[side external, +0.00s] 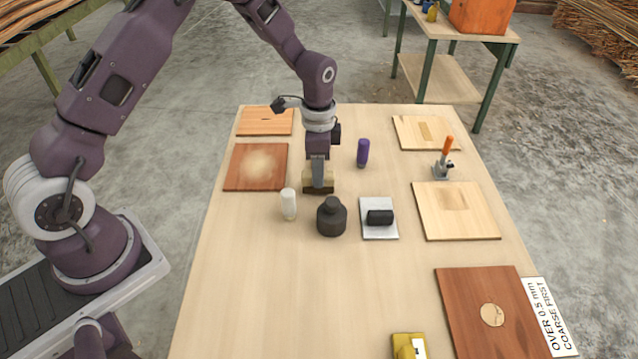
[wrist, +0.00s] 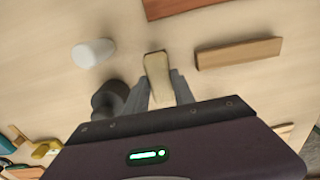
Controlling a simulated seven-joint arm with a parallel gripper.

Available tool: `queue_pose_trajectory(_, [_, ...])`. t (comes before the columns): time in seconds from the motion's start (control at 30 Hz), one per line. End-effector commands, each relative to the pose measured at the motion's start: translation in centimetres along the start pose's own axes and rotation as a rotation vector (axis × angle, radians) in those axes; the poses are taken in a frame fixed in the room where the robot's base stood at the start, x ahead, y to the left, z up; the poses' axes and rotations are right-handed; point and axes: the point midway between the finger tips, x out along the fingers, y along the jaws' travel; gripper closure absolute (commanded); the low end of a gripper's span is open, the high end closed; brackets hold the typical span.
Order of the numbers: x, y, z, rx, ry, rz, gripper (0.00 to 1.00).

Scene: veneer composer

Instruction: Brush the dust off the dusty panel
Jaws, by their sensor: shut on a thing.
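The dusty panel (side external: 236,178) is a reddish-brown board at the far left of the table, with a pale dust patch in its middle. My gripper (side external: 318,177) points down just right of this panel and is shut on a tan, block-shaped brush (side external: 319,187). The brush also shows between the fingers in the wrist view (wrist: 157,70). It is low over the table, clear of the panel; I cannot tell whether it touches the tabletop. A corner of a reddish panel (wrist: 180,6) shows at the top of the wrist view.
A white cylinder (side external: 288,204) and a dark jar (side external: 332,217) stand close in front of my gripper. A purple cylinder (side external: 363,152) stands behind right. A brown wooden block (wrist: 238,53) lies right of the brush in the wrist view. Other panels (side external: 470,225) line the right side.

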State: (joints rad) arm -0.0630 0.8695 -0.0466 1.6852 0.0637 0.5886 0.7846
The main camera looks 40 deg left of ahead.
Motion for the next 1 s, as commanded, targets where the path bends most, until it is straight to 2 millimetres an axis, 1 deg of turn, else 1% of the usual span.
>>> queue_pose_trajectory(0.4, [-3.4, -0.1, 0.0, -0.001, 0.002, -0.002, 1.0])
queue_pose_trajectory(0.6, [-4.7, 0.0, 0.0, 0.0, 0.001, -0.001, 1.0])
queue_pose_trajectory(1.0, [-4.8, 0.0, 0.0, 0.0, 0.0, -0.001, 1.0])
